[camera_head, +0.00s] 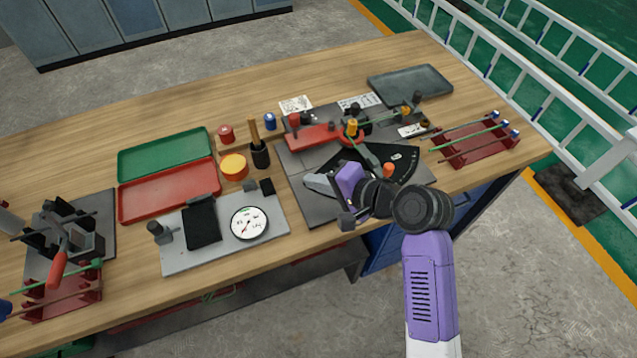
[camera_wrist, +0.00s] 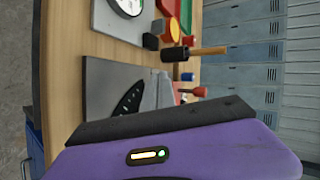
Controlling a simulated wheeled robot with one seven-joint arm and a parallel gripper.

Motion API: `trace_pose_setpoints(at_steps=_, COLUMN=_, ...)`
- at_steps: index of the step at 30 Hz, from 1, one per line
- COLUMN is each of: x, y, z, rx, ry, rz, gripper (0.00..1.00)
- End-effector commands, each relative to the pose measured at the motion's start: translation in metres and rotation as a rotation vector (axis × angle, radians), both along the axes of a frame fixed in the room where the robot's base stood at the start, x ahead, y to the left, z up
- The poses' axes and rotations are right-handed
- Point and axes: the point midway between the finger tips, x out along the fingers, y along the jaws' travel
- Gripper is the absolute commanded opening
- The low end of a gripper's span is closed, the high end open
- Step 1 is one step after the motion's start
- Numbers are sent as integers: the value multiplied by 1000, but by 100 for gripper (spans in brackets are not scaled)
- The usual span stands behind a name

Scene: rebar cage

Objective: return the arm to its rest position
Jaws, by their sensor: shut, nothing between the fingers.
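My gripper (camera_head: 347,219) is at the end of my purple and black arm, over the front edge of the workbench (camera_head: 330,75). It is shut and empty. In the head view it hangs in front of the grey plate with the black fan-shaped scale (camera_head: 400,160). In the wrist view my purple wrist housing and a dark bar fill the lower part, and the fingertips cannot be made out. The grey plate also shows in the wrist view (camera_wrist: 105,85), left of and above the housing.
A dial gauge (camera_head: 249,223) on a grey plate, a red tray (camera_head: 170,190) and a green tray (camera_head: 165,153) lie to the left. A red rack with rods (camera_head: 475,145) stands right. White ladder-like rails (camera_head: 560,100) run beyond the bench. Floor in front is open.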

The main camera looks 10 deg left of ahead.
Motion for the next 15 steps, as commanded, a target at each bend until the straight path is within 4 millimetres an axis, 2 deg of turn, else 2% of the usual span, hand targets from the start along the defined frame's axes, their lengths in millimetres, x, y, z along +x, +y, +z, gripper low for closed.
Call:
trace_pose_setpoints(at_steps=6, x=-10, y=-7, z=7, rx=0, ry=0, rz=-1, gripper=0)
trace_pose_setpoints(at_steps=15, x=-10, y=-7, z=8, rx=-4, ry=-13, rz=4, gripper=0)
